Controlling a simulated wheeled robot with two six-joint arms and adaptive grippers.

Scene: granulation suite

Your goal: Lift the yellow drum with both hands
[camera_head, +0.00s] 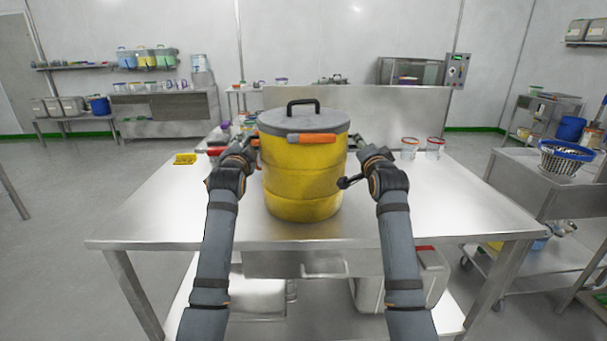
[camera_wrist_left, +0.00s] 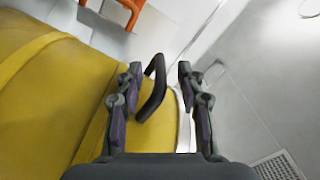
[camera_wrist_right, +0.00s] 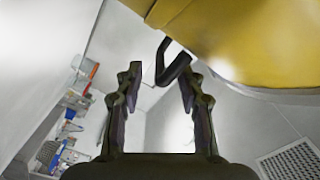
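The yellow drum (camera_head: 300,180) stands upright on the steel table, with a grey lid (camera_head: 304,121), a black top handle (camera_head: 303,103) and an orange clasp in front. My left gripper (camera_head: 252,142) is at the drum's left side. In the left wrist view my left gripper (camera_wrist_left: 160,70) is open, and a black side handle (camera_wrist_left: 152,90) shows between its fingers. My right gripper (camera_wrist_right: 159,72) is open at the drum's right side. In the right wrist view another black side handle (camera_wrist_right: 172,64) shows between the fingers, nearer the right one. Contact with either handle cannot be told.
The steel table (camera_head: 160,215) has free room left and right of the drum. A yellow item (camera_head: 185,158) lies at left. Two small tubs (camera_head: 409,148) stand at back right. A cart with a blue-rimmed basket (camera_head: 566,157) is farther right.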

